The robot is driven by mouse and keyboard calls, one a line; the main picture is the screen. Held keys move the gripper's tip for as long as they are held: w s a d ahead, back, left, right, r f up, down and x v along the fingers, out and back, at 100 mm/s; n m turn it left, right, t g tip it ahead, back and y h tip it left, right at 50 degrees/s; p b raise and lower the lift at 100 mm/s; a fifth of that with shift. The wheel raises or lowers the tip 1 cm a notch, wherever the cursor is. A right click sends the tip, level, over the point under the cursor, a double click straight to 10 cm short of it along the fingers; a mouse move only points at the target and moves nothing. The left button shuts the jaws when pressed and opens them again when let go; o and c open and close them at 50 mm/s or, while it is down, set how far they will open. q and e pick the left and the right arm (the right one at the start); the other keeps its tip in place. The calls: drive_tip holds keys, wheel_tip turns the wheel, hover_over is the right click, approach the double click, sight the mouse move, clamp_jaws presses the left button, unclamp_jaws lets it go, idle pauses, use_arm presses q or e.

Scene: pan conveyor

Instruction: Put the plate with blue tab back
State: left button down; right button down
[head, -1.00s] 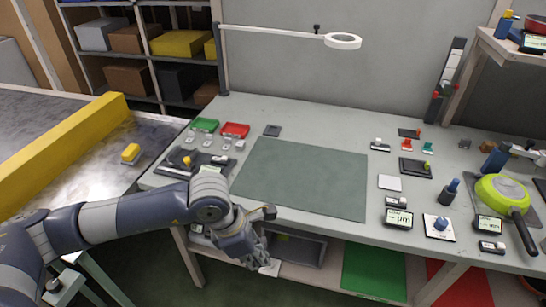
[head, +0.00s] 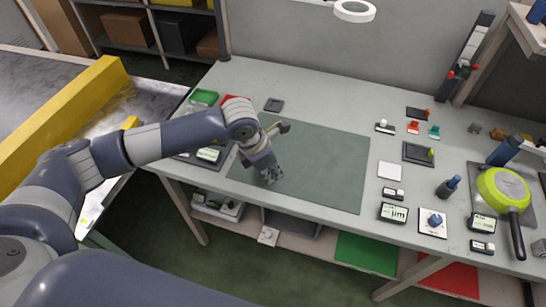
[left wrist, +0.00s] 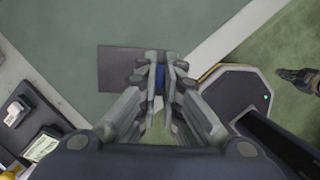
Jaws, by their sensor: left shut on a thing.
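My left gripper (head: 271,177) is over the green-grey mat (head: 318,180), near its front left part. In the left wrist view its fingers (left wrist: 160,72) are shut on a small blue tab (left wrist: 160,78). A dark grey rectangle (left wrist: 118,66) shows behind the fingertips there; it looks like the plate with the blue tab, partly covered by the fingers. In the head view the gripper hides the plate, so I cannot tell whether it touches the mat. My right gripper (left wrist: 300,80) shows at the right edge of the left wrist view, its jaws unclear.
A small dark plate (head: 274,105) lies behind the mat. Most of the mat is clear.

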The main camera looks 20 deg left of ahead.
use_arm(q)
drive_tip(key=w, duration=0.2)
drive_tip(key=w+a+p, duration=0.1)
drive_tip(key=w, duration=0.1)
drive_tip(key=shift+w, duration=0.25)
drive_tip(key=shift+w+a+f, duration=0.1)
drive_tip(key=shift+w+f, duration=0.1)
drive_tip(key=shift+w, duration=0.4)
drive_tip(key=shift+f+p, duration=0.2)
drive_tip(key=shift+p, duration=0.15)
drive_tip(key=shift+f+p, duration=0.65)
drive_tip(key=shift+f, duration=1.1)
drive_tip(key=c, duration=1.8)
unclamp_jaws()
